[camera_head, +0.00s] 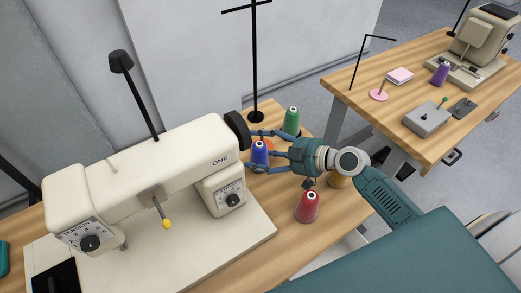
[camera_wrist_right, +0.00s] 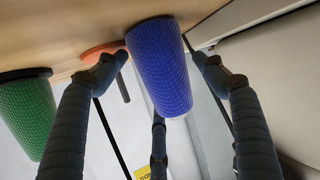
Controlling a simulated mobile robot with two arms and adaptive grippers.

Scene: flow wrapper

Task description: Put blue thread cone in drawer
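The blue thread cone (camera_head: 260,153) stands upright on the wooden table beside the sewing machine's handwheel. My right gripper (camera_head: 262,150) reaches in from the right with its fingers spread around the cone. In the right wrist view the blue cone (camera_wrist_right: 160,70) is between the fingers, and gaps show beside it, so the gripper (camera_wrist_right: 155,75) looks open. The cone still touches the tabletop. No open drawer can be made out.
A green cone (camera_head: 291,121), a red cone (camera_head: 307,207) and a partly hidden yellow cone (camera_head: 338,179) stand nearby. An orange disc shows behind the blue cone. The white sewing machine (camera_head: 150,180) blocks the left. A second table (camera_head: 400,85) stands at the right.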

